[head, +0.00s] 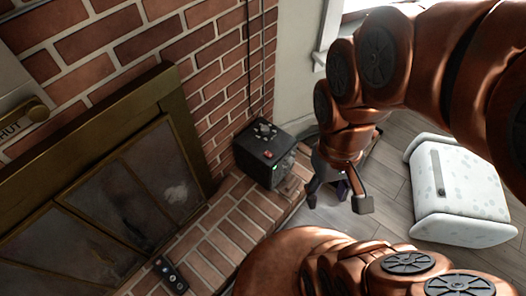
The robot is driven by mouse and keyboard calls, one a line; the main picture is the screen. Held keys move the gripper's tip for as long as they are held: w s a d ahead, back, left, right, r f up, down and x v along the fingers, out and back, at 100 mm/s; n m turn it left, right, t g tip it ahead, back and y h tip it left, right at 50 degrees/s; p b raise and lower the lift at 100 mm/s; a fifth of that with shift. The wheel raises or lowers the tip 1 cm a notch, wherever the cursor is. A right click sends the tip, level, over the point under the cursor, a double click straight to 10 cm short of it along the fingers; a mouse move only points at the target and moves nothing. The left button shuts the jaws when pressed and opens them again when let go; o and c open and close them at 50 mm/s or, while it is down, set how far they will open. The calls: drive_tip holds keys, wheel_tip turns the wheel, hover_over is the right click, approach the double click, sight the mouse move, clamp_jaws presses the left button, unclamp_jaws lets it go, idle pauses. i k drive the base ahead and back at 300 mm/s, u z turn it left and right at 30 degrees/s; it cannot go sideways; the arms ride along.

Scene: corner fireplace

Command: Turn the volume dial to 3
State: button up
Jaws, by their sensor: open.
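A black box (262,158) stands on the brick hearth against the brick wall. It has a dark raised piece and a small red spot on top, and a small green light on its front. A small black panel (170,275) with several round knobs or buttons lies at the front left of the hearth. I cannot tell which part is the volume dial, and no numbers are readable. My gripper (337,196) is open and empty, fingers pointing down, to the right of the black box and apart from it.
A fireplace with a brass frame and dark glass doors (128,200) fills the left. A lever (25,115) beside the letters "HUT" is at the far left. A white speckled chest (462,185) stands on the wood floor at right. Cables run up the wall behind the box.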

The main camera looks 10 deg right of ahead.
sight(265, 130)
drive_tip(key=z, duration=1.75)
drive_tip(key=i, duration=0.9)
drive_tip(key=u, duration=3.1)
